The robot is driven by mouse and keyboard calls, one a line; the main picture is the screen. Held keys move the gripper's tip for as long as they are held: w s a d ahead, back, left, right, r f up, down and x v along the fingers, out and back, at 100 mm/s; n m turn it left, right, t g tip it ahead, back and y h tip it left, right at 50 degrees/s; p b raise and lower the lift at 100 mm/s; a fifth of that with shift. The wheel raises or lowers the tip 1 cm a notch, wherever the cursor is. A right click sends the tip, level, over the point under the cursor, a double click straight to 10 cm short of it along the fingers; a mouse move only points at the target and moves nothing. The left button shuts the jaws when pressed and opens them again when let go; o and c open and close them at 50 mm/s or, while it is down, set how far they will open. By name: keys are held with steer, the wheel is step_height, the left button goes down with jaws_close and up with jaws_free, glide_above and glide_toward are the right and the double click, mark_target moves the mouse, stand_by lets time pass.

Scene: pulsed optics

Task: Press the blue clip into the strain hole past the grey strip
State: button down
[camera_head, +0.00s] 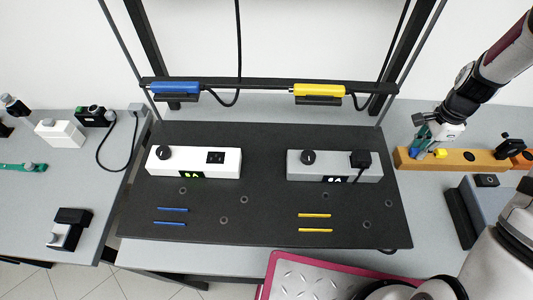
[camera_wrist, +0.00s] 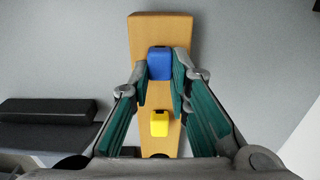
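The blue clip (camera_wrist: 159,62) sits between my gripper's teal fingertips at the far end of an orange-tan block, with a finger pad against each side. My gripper (camera_head: 420,142) is at the right in the head view, low over the block's left end, where the blue clip (camera_head: 415,154) is partly hidden. I cannot tell whether the clip is clear of the block. The grey strip (camera_head: 300,172) lies on the dark board's right half, with a black plug and cable at its right end. Several small round holes, one here (camera_head: 388,203), dot the board; which is the strain hole is unclear.
A yellow clip (camera_wrist: 159,123) stands on the orange-tan block (camera_head: 470,163). A white strip (camera_head: 225,163) lies on the board (camera_head: 265,200). Blue and yellow cylinders hang from the crossbar behind. Uprights flank the board. A grey box (camera_head: 485,208) stands at right.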

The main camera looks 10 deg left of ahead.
steer(key=shift+r+p, duration=0.65)
steer(key=shift+r, duration=2.55)
